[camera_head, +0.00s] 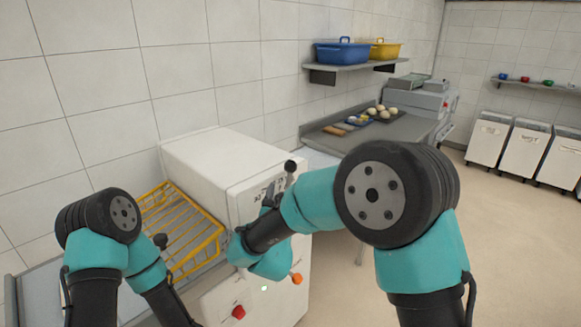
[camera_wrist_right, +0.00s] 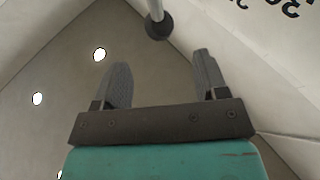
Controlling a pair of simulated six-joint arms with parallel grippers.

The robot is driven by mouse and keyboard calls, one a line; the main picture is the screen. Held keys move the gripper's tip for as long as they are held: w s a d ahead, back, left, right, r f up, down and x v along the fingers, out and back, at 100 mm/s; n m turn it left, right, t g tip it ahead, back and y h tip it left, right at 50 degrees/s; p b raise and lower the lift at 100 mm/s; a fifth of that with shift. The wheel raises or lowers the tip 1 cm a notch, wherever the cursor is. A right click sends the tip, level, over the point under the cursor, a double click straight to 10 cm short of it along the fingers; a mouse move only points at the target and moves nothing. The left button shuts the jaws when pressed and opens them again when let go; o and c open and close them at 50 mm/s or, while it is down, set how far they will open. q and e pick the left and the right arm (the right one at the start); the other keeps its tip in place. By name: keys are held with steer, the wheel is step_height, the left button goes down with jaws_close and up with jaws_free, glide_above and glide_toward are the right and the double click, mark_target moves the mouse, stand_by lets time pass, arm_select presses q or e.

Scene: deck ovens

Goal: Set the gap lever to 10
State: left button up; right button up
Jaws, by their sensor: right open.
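The gap lever is a light rod with a dark round knob (camera_head: 290,166), at the upper front edge of the white machine (camera_head: 205,160). Printed numbers lie beside it, partly hidden by my right arm. My right gripper (camera_head: 271,192) is close to the machine's face, just below and left of the knob. In the right wrist view the two fingers (camera_wrist_right: 162,78) are apart with nothing between them. The knob (camera_wrist_right: 158,27) is beyond the fingertips, roughly centred between them. The lever's setting cannot be read.
A yellow wire guard (camera_head: 180,225) stands on the machine's left side. A red button (camera_head: 238,312) and an orange knob (camera_head: 297,278) are on its front below my right arm. A worktable (camera_head: 405,128) with dough balls stands behind.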

mark_target(289, 171)
steer(key=x, duration=0.9)
steer(key=shift+w+r, duration=0.2)
steer(key=shift+w, duration=0.05)
steer(key=shift+c, duration=0.3)
jaws_close()
